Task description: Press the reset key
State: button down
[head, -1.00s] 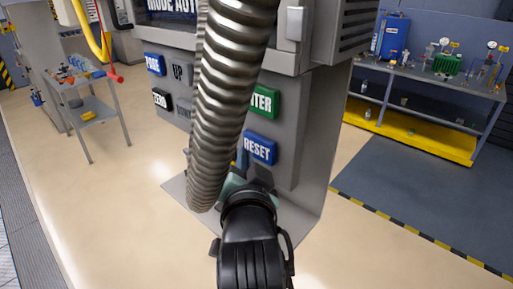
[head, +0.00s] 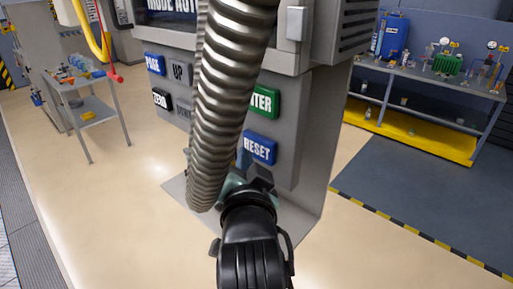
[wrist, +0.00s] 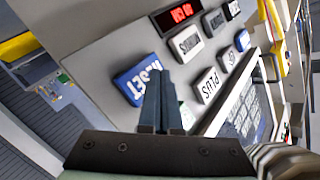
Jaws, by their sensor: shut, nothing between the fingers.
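The blue reset key (head: 259,149) with white letters sits low on the right of the grey machine's key panel (head: 290,168). Whether the tips touch the key cannot be told. In the head view my gripper (head: 245,172) is just below and left of the key, partly hidden behind my arm and the ribbed hose.
The green enter key (head: 265,101) is above the reset key. Blue probe (head: 155,64), up and zero keys are at left. A ribbed hose crosses in front of the panel.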

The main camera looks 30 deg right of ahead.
jog(key=shift+d, duration=0.1)
dwell(0.4)
jog(key=shift+w+d, duration=0.15)
jog(key=shift+d, duration=0.2)
jog(key=shift+w+d, duration=0.15)
jog(key=shift+d, duration=0.35)
dwell(0.9)
jog(key=shift+a, duration=0.15)
jog(key=shift+s+a, duration=0.35)
jog(key=shift+a, duration=0.4)
jog(key=a, duration=0.1)
jog(key=s+a, duration=0.1)
jog(key=a, duration=0.2)
jog(key=shift+s+a, duration=0.35)
dwell(0.6)
